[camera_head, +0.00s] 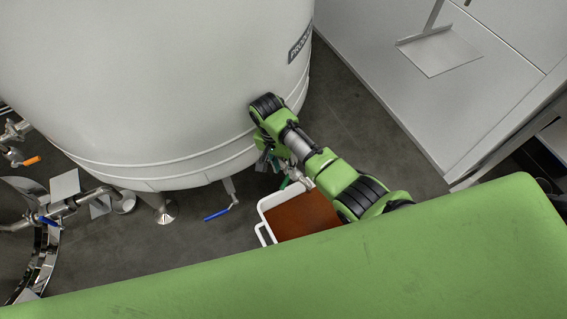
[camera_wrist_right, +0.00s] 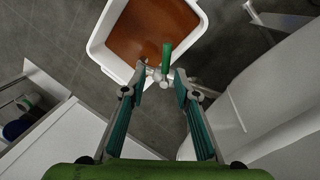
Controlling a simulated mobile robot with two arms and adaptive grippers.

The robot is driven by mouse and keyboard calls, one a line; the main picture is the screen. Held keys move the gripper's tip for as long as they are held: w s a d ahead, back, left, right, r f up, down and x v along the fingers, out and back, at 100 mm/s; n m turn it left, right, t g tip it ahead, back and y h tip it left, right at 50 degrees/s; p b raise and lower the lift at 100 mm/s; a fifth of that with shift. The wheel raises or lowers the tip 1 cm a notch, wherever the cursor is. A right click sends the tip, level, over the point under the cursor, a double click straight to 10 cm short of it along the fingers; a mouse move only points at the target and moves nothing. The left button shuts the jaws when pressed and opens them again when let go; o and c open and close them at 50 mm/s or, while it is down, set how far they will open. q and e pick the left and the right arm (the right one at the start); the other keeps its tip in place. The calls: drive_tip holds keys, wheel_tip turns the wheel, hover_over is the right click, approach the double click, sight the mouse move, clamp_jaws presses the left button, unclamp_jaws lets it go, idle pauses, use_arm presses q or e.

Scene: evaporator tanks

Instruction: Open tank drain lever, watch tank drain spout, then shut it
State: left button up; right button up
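The large white tank (camera_head: 150,80) fills the upper left of the head view. A drain valve with a green lever (camera_wrist_right: 166,55) shows in the right wrist view, its metal body between or just beyond my fingertips. My right gripper (camera_wrist_right: 160,80) is open, its two teal-padded fingers apart on either side of the valve. I cannot tell whether they touch it. In the head view my right gripper (camera_head: 268,160) is beside the tank's lower edge, partly hidden by its own arm. No stream from the spout can be made out. My left gripper is not in view.
A white bin (camera_head: 265,203) holding brown-red liquid stands on the floor below the valve. A blue-handled lever (camera_head: 222,212) hangs under the tank to the left. An orange-handled valve (camera_head: 30,161) and pipes are at the far left. A white cabinet (camera_head: 440,90) stands at right.

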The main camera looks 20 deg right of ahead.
wheel_tip(320, 180, up, 2)
drive_tip(key=shift+r, duration=0.1)
drive_tip(key=shift+c, duration=0.3)
